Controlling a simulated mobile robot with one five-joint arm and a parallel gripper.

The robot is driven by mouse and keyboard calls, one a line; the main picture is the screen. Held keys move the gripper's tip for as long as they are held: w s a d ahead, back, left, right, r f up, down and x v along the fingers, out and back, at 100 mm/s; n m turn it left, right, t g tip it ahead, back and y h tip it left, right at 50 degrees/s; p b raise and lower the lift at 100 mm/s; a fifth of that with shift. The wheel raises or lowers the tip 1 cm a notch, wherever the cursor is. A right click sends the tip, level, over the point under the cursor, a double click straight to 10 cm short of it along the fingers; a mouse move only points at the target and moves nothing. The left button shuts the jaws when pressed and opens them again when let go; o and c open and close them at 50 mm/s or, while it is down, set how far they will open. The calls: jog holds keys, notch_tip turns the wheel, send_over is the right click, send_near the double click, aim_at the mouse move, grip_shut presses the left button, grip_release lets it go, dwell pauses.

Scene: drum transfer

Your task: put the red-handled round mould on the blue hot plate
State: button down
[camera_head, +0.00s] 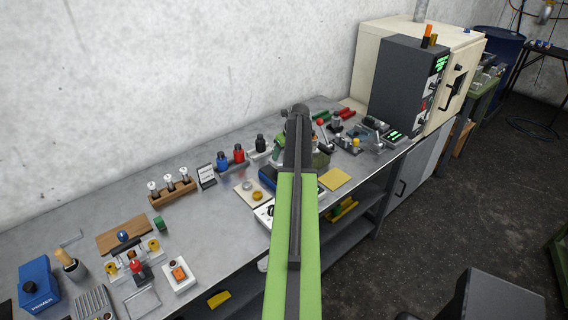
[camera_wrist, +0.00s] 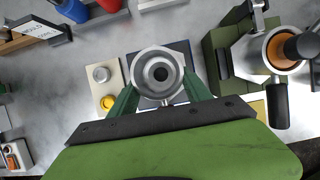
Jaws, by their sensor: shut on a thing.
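In the wrist view, my gripper (camera_wrist: 160,90) is shut on a round grey metal mould (camera_wrist: 157,73), with a green finger on each side of it. A dark blue plate, which looks like the hot plate (camera_wrist: 183,48), lies behind and under the mould. I cannot tell whether they touch. In the head view, part of the blue hot plate (camera_head: 268,178) shows just left of my arm, which hides the mould and the jaws.
A green plate carries a metal pot (camera_wrist: 250,52) with an orange inside, close right of my gripper. A pale tile (camera_wrist: 102,74) with round pieces lies close left. Red and blue bottles (camera_head: 238,154) stand behind. A yellow pad (camera_head: 334,179) lies right of my arm.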

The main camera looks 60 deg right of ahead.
notch_tip(320, 180, down, 4)
jog(key=b, duration=0.4)
jog(key=shift+f, duration=0.15)
jog(key=shift+r, duration=0.25)
jog(key=shift+f, duration=0.25)
jog(key=shift+c, duration=2.4)
grip_release()
jog(key=shift+r, duration=0.1)
jog(key=shift+r, duration=0.1)
jog(key=p+v, duration=1.1)
jog(key=v, duration=0.1)
jog(key=shift+a+r, duration=0.1)
jog(key=shift+r, duration=0.05)
jog(key=shift+s, duration=0.1)
